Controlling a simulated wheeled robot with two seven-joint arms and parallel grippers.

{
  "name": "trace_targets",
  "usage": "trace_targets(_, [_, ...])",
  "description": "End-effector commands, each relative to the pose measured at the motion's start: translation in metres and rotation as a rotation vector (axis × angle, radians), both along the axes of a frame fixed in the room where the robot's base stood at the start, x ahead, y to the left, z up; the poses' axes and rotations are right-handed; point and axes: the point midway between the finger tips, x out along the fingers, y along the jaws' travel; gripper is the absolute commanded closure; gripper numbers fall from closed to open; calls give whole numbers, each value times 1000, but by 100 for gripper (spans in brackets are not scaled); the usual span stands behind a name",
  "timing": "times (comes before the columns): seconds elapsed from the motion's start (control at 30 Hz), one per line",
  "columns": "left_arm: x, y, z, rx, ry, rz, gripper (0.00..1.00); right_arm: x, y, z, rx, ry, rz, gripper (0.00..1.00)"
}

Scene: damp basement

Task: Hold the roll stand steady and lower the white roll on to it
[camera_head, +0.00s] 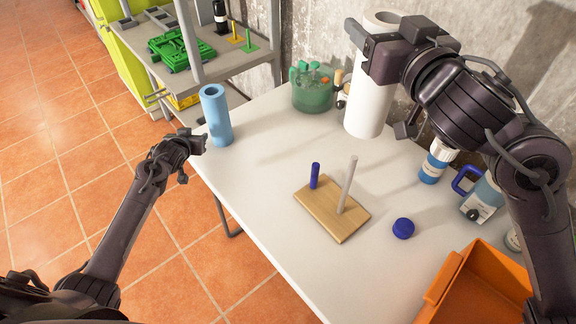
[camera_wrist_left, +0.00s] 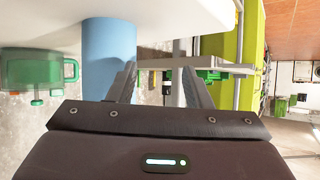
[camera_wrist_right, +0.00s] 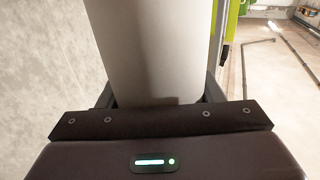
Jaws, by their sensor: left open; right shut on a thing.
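The white roll (camera_head: 369,100) is upright at the back of the table, and my right gripper (camera_head: 372,62) is shut on its upper part. It fills the middle of the right wrist view (camera_wrist_right: 158,50), between the fingers. I cannot tell whether its lower end touches the table. The roll stand (camera_head: 333,208) is a wooden board on the table with a tall pale rod (camera_head: 348,185) and a short blue peg (camera_head: 315,175). My left gripper (camera_head: 192,143) is open and empty at the table's left edge, apart from the stand.
A blue roll (camera_head: 217,116) stands at the left edge near my left gripper. A green container (camera_head: 314,90) is at the back, a blue cap (camera_head: 403,228) right of the stand. Bottles (camera_head: 437,163) and an orange bin (camera_head: 478,289) are at the right. The table between blue roll and stand is clear.

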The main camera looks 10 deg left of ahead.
Motion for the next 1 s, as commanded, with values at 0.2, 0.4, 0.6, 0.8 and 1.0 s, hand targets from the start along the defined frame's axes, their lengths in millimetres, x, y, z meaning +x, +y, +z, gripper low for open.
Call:
trace_targets(0.2, [-37,-128,-2,39,-35,-264,55,0,0,1,0,-1,0,77])
trace_targets(0.4, [-87,-233,7,11,-76,-464,55,0,0,1,0,-1,0,77])
trace_targets(0.6, [-133,-303,23,-39,-113,-592,55,0,0,1,0,-1,0,77])
trace_targets(0.8, [-153,-331,32,-68,-132,-642,55,0,0,0,0,-1,0,77])
trace_targets(1.0, [-139,-341,27,-72,-135,-646,55,0,0,0,0,-1,0,77])
